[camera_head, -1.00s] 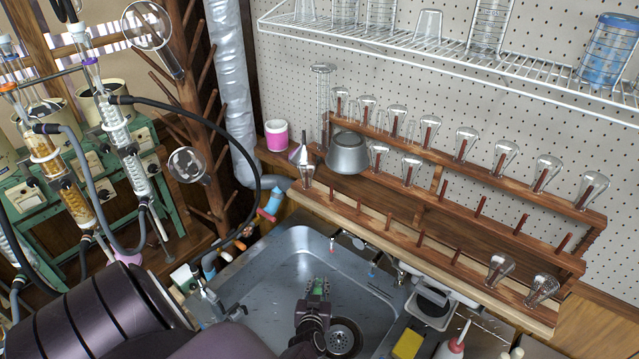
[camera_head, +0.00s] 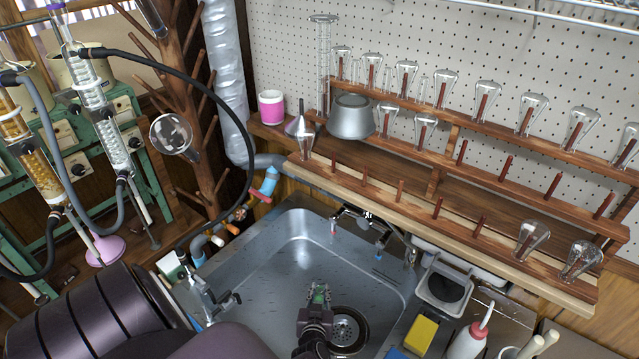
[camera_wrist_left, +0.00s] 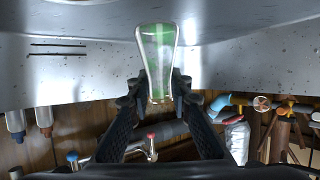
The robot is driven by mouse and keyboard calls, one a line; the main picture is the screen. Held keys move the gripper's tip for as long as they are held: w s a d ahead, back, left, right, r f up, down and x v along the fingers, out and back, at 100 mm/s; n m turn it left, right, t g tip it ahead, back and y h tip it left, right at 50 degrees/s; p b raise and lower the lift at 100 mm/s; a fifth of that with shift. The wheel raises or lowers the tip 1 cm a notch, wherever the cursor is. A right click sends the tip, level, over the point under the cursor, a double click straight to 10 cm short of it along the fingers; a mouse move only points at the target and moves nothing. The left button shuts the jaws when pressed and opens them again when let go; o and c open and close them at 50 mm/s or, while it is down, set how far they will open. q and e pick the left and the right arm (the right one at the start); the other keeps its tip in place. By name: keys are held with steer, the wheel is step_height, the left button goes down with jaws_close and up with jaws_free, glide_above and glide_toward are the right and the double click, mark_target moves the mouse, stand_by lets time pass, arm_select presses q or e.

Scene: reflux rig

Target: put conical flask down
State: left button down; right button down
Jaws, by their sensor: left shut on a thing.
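My left gripper (camera_head: 318,293) is over the metal sink (camera_head: 265,278), near the drain. In the left wrist view, its two fingers (camera_wrist_left: 160,88) are shut on a clear conical flask (camera_wrist_left: 157,48) with a green tint. The flask's narrower end is between the fingers and its wider end points away from them. In the head view only a small green patch of the flask (camera_head: 319,291) shows between the fingers. I cannot tell whether the flask touches the sink. My right gripper is not in view.
A wooden peg rack (camera_head: 440,220) behind the sink holds several upside-down flasks; several lower pegs are bare. A tap (camera_head: 370,222) reaches over the sink's back edge. A yellow sponge (camera_head: 421,332) and a wash bottle (camera_head: 468,338) stand at the right. Glass columns with hoses stand at the left.

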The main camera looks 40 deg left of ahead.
mark_target(320, 299)
arm_select(q)
steer(key=shift+f+b, duration=2.15)
steer(key=shift+f, duration=0.1)
steer(key=shift+r, duration=0.1)
steer(key=c, duration=1.8)
jaws_free()
steer(key=shift+o, duration=0.2)
steer(key=shift+r+p, duration=0.15)
steer(key=shift+p, duration=0.15)
steer(key=p+v, duration=0.4)
steer(key=v, duration=0.2)
steer(key=shift+d+r, duration=0.1)
steer(key=shift+r, duration=0.05)
steer(key=shift+s+d, duration=0.4)
steer(key=shift+s, duration=0.1)
